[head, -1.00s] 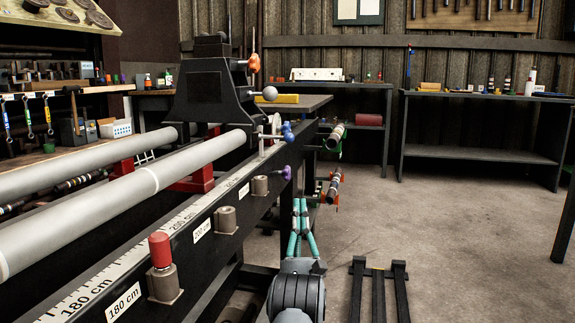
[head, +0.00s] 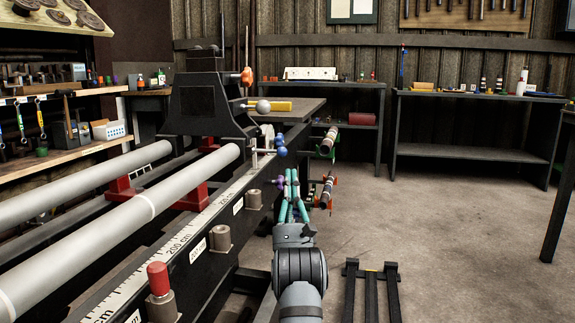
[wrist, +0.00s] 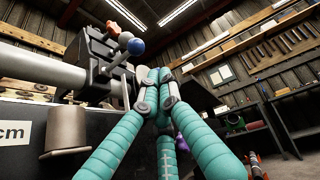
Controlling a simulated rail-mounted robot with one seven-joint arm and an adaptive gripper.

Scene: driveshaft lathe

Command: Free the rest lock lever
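The tailstock-like black rest housing (head: 205,105) stands on the lathe bed. An orange knob (head: 247,76) and a grey ball knob (head: 263,106) stick out from its right side. Lower on the bed's front side are blue knobs (head: 280,146) and a purple knob (head: 280,182). Which of these is the rest lock lever I cannot tell. My gripper (head: 291,173) has teal fingers pointing up, just below the blue knobs and beside the purple one. In the wrist view the fingertips (wrist: 154,76) converge below the blue ball (wrist: 136,47), with no object visible between them; contact is unclear.
Long grey shafts (head: 150,205) lie along the bed. The ruled bed edge (head: 185,235) carries grey posts (head: 221,239) and a red-capped post (head: 159,279). Striped rolls (head: 327,143) sit on holders to the right. The floor (head: 420,220) at right is free.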

